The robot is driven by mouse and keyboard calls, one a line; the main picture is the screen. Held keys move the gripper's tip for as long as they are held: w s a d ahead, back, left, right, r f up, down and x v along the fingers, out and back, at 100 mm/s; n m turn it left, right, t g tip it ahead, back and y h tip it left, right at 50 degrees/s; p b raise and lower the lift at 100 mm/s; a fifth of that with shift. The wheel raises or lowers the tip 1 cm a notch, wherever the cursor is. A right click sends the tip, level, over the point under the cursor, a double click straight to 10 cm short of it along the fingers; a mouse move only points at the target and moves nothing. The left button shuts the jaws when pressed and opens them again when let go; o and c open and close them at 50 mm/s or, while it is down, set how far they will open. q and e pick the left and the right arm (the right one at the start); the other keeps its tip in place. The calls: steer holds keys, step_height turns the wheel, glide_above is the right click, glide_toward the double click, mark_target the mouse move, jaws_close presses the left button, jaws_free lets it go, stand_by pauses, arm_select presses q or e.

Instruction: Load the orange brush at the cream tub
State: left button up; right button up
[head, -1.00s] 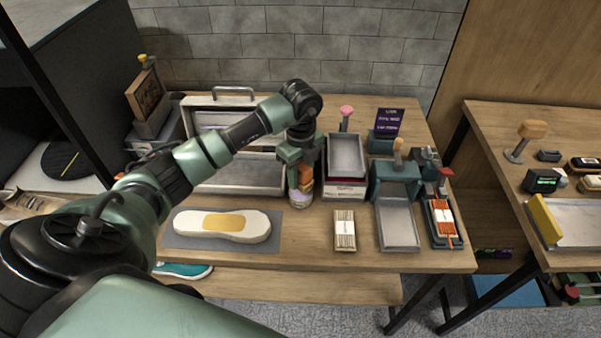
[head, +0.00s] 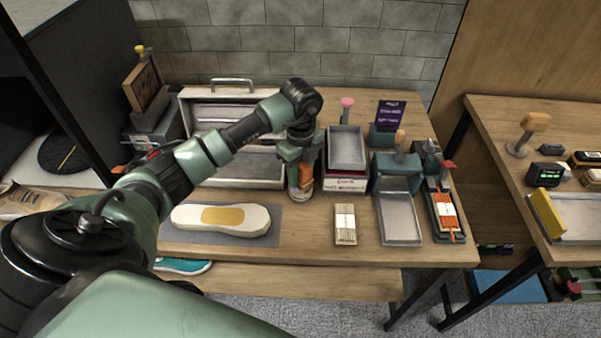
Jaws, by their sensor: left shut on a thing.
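My left gripper (head: 299,158) points down at the middle of the table in the head view and is shut on the orange brush (head: 306,172). Only a small orange part of the brush shows between and below the fingers. The cream tub (head: 301,193), a small round jar with a pale label, stands directly under the gripper. The brush's lower end is at or in the tub's mouth; I cannot tell whether the bristles touch the cream. The gripper hides the tub's top. My right gripper is not in view.
A metal toolbox (head: 240,167) stands open behind my left arm. A steel tray on a box (head: 346,150) is close right of the tub. A white sole-shaped piece (head: 221,219) lies on a grey mat. A teal dispenser (head: 397,173) and bundled sticks (head: 345,224) are at right.

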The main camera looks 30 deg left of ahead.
mark_target(301, 163)
arm_select(q)
steer(key=shift+f+b, duration=0.3)
steer(key=shift+f, duration=0.2)
stand_by(0.3)
steer(key=shift+s, duration=0.1)
stand_by(0.8)
steer(key=shift+r+p, duration=0.7)
steer(key=shift+r, duration=0.05)
steer(key=shift+r+p, duration=2.15)
steer(key=shift+r, duration=0.65)
steer(key=shift+f, duration=0.1)
